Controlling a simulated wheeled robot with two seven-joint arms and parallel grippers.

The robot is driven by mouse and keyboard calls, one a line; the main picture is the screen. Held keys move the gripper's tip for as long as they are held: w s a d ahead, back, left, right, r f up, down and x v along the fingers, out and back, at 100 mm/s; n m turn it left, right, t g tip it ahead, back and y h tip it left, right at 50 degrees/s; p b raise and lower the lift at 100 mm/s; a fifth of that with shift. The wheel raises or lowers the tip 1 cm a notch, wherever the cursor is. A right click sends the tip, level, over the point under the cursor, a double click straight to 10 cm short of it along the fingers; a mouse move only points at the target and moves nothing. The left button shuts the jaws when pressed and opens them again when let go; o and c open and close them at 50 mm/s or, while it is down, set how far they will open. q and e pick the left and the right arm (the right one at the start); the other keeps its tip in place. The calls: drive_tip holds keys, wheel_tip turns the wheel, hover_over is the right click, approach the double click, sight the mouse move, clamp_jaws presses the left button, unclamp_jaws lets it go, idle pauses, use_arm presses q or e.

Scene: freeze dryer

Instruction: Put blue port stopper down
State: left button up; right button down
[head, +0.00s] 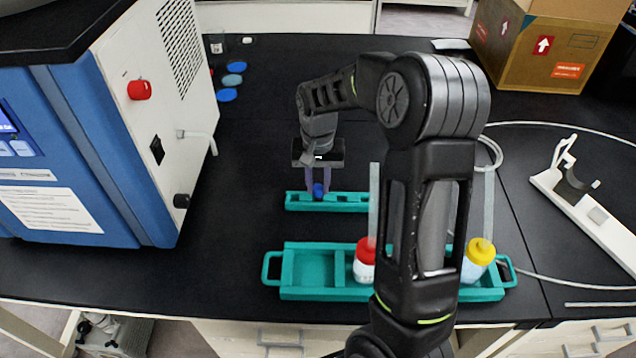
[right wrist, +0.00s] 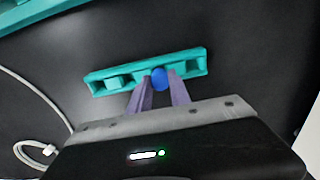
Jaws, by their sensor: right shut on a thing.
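The blue port stopper (head: 318,190) is between the purple fingers of my right gripper (head: 318,188), at the small teal holder (head: 347,202) in the head view. It also shows in the right wrist view as a round blue stopper (right wrist: 160,78) between the fingertips of the right gripper (right wrist: 162,88). The right gripper is shut on it. The teal holder (right wrist: 103,75) lies just behind the stopper there and has several recesses. I cannot tell whether the stopper touches the holder. My left gripper is not in view.
A teal tray (head: 310,294) with a red-capped bottle (head: 364,265) and a yellow-capped bottle (head: 476,262) stands in front. The freeze dryer (head: 140,125) is at the left. Several blue discs (head: 228,95) lie beside it. A cardboard box (head: 545,45) stands at the back right.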

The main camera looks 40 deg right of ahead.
sight(318, 187)
drive_tip(key=shift+f, duration=0.2)
drive_tip(key=c, duration=1.2)
unclamp_jaws()
drive_tip(key=shift+r, duration=0.15)
wheel_tip(318, 187, up, 12)
drive_tip(key=shift+b, duration=0.4)
